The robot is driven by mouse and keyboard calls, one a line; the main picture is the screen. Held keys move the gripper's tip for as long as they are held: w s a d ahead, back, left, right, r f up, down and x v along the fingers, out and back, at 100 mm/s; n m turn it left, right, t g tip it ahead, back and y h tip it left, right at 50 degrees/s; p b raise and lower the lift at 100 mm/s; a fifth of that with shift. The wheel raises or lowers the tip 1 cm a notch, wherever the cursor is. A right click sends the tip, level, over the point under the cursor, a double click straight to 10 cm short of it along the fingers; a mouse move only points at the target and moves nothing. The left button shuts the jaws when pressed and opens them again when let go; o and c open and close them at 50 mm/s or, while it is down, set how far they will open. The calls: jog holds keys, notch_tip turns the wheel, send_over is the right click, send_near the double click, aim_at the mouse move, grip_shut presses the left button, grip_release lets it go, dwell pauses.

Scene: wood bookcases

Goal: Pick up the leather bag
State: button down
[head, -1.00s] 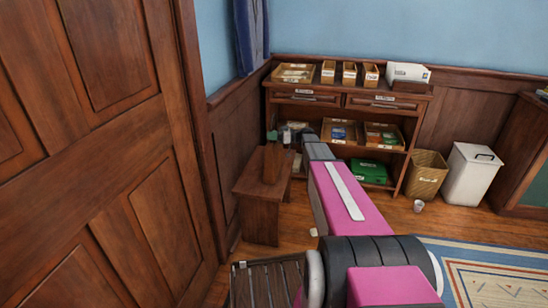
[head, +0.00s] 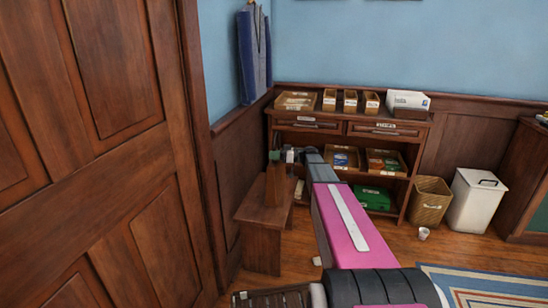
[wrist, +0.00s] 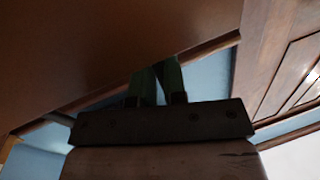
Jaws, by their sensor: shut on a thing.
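The leather bag (head: 275,186) is a small upright brown shape at the bench in the head view. In the wrist view the bag (wrist: 160,126) is large and brown, with a darker riveted band along its top. My gripper (head: 276,156) is at the top of the bag, largely hidden by my arm in the head view. In the wrist view the two green fingers of my gripper (wrist: 157,96) are shut on the bag's top edge. I cannot tell whether the bag's underside touches the bench.
The wooden bench (head: 262,246) stands against the left wall. A bookcase (head: 405,200) with trays and boxes is just behind it. A wicker basket (head: 429,200) and white bin (head: 474,202) stand to the right. A large wooden door (head: 110,150) is close on the left.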

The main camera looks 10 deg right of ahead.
jog(key=s+a+r, duration=0.1)
jog(key=s+r, duration=0.4)
jog(key=s, duration=0.4)
jog(key=shift+s+a+r, duration=0.15)
jog(key=shift+a+r, duration=0.05)
jog(key=shift+r, duration=0.15)
dwell(0.3)
